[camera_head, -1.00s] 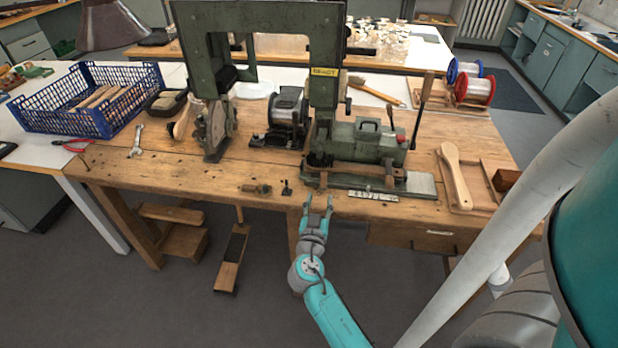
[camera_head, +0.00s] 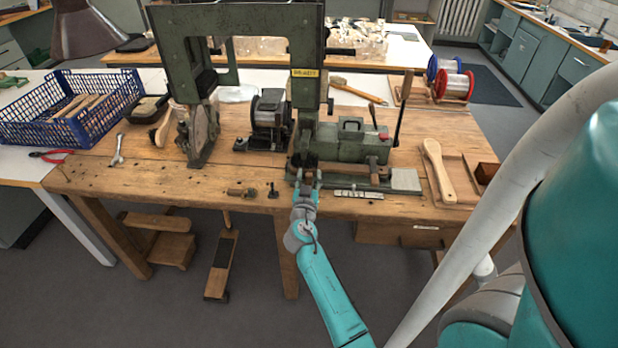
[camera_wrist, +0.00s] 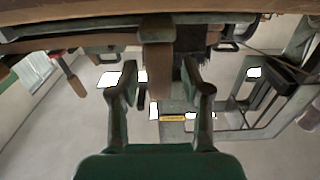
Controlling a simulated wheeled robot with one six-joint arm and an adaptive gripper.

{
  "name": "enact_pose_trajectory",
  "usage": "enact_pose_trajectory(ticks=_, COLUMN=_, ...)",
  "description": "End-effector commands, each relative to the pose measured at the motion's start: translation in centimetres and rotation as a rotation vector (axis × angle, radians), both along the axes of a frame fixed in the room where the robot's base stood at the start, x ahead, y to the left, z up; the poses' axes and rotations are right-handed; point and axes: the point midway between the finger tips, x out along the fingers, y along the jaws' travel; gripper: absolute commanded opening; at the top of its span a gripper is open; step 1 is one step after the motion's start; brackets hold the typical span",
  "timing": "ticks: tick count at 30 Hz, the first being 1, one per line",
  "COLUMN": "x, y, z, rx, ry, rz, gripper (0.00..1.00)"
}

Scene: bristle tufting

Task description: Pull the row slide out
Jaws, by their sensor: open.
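The green tufting machine (camera_head: 345,145) stands on the wooden bench, with a "READY" plate on its frame. A brown wooden bar (camera_head: 350,171) lies along its low front; I take it to be part of the row slide, though I cannot be sure. My gripper (camera_head: 306,174) is at the machine's front left, close to that bar's left end, and partly hides it. In the wrist view, which is upside down, my gripper (camera_wrist: 162,88) is open, and a brown block (camera_wrist: 157,65) shows between its fingers. I see no clear contact.
A metal rule (camera_head: 358,194) and a small wood-handled tool (camera_head: 242,192) lie near the bench's front edge. A wooden paddle (camera_head: 438,170) lies right of the machine. A blue crate (camera_head: 110,115) stands at the left. The floor before the bench is mostly clear.

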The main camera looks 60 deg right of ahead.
Motion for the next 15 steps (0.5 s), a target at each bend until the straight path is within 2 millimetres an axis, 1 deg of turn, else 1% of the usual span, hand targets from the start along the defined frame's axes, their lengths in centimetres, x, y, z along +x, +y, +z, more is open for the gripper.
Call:
enact_pose_trajectory(ticks=4, x=0.00, y=0.01, z=0.00, rx=0.000, ry=0.000, rz=0.000, gripper=0.48)
enact_pose_trajectory(ticks=5, x=0.00, y=0.01, z=0.01, rx=0.000, ry=0.000, rz=0.000, gripper=0.45)
enact_pose_trajectory(ticks=6, x=0.00, y=0.01, z=0.01, rx=0.000, ry=0.000, rz=0.000, gripper=0.35)
enact_pose_trajectory(ticks=8, x=-0.02, y=0.01, z=0.01, rx=0.000, ry=0.000, rz=0.000, gripper=0.20)
enact_pose_trajectory(ticks=9, x=-0.01, y=0.02, z=0.01, rx=0.000, ry=0.000, rz=0.000, gripper=0.10)
enact_pose_trajectory(ticks=10, x=-0.02, y=0.01, z=0.01, rx=0.000, ry=0.000, rz=0.000, gripper=0.03)
enact_pose_trajectory(ticks=11, x=-0.02, y=0.01, z=0.01, rx=0.000, ry=0.000, rz=0.000, gripper=0.00)
enact_pose_trajectory(ticks=15, x=-0.02, y=0.01, z=0.02, rx=0.000, ry=0.000, rz=0.000, gripper=0.00)
